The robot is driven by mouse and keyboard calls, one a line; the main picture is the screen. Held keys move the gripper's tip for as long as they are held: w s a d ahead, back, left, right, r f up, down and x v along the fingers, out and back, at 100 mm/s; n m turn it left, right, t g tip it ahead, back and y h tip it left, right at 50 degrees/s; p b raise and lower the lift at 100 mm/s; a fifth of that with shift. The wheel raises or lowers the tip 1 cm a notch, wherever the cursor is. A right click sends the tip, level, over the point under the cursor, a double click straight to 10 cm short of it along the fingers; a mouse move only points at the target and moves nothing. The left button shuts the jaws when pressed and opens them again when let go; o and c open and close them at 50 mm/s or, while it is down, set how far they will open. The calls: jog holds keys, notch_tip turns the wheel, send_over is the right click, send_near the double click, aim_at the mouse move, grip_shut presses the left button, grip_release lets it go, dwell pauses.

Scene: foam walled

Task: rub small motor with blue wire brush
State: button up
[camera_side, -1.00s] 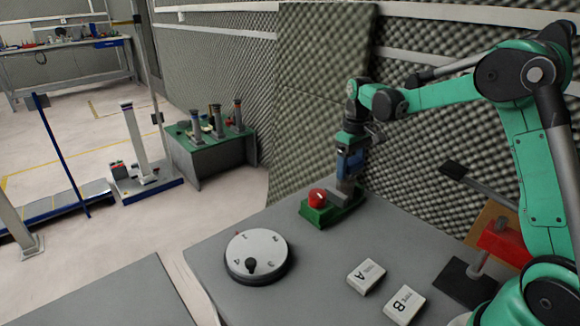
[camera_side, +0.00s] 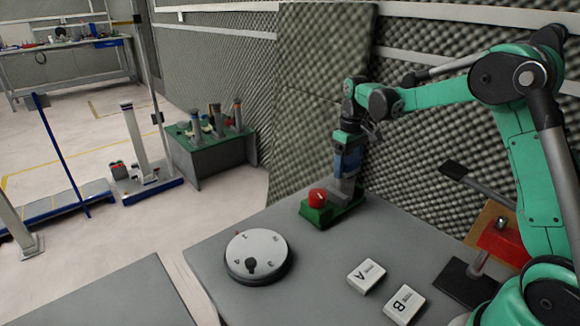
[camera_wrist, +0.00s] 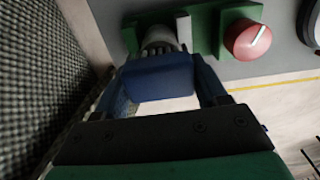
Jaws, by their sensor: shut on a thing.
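My gripper (camera_side: 347,174) points down over the green fixture at the table's back edge. In the wrist view my gripper (camera_wrist: 160,82) is shut on the blue block of the wire brush (camera_wrist: 155,78); the brush also shows as a blue patch in the side view (camera_side: 347,162). A grey rounded part (camera_wrist: 159,38), apparently the small motor, sits in the green fixture just beyond the brush. In the side view the motor is mostly covered by my gripper.
The green fixture (camera_side: 319,216) carries a red knob (camera_side: 318,197) left of my gripper. A round dial (camera_side: 258,252) and two white blocks, A (camera_side: 367,275) and B (camera_side: 404,304), lie on the grey table. A foam wall (camera_side: 320,100) stands close behind. The table's middle is clear.

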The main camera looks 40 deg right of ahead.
aim_at(352, 160)
jog(key=shift+s, duration=0.5)
jog(key=shift+w, duration=1.2)
jog(key=shift+s, duration=1.25)
jog(key=shift+r, duration=4.2)
jog(key=shift+w, duration=0.1)
jog(key=s+a+r, duration=0.1)
jog(key=s+a, duration=0.1)
jog(key=a, duration=0.5)
jog(key=s+a+r, duration=0.1)
jog(key=s+a, duration=0.1)
jog(key=a, duration=0.5)
jog(key=s+r, duration=0.2)
jog(key=s, duration=0.3)
jog(key=shift+s, duration=0.35)
